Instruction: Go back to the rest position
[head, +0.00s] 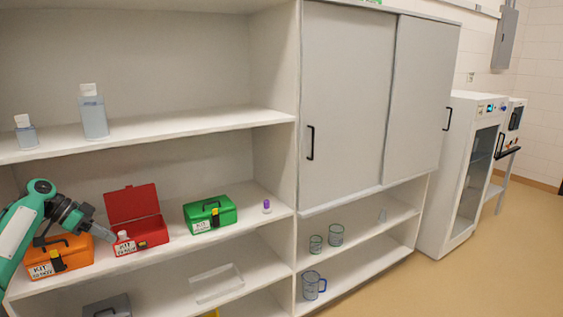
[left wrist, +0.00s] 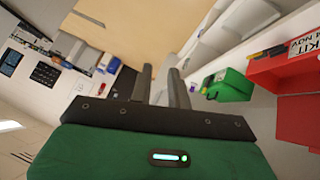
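My left gripper (head: 102,232) comes in from the left in the head view, in front of the shelf between the orange kit box (head: 75,249) and the open red kit box (head: 148,233). In the left wrist view its two fingers (left wrist: 163,88) stand a little apart with nothing between them. Its fingertips look close to the red box's left side in the head view; I cannot tell whether they touch it. A white-capped item (head: 123,237) shows at the red box's left end. My right gripper is not in view.
A closed green kit box (head: 210,213) and a small purple-capped vial (head: 267,206) stand on the same shelf. Bottles (head: 93,113) stand on the shelf above. A clear tray (head: 217,284) lies below. The floor (head: 490,275) at the right is clear.

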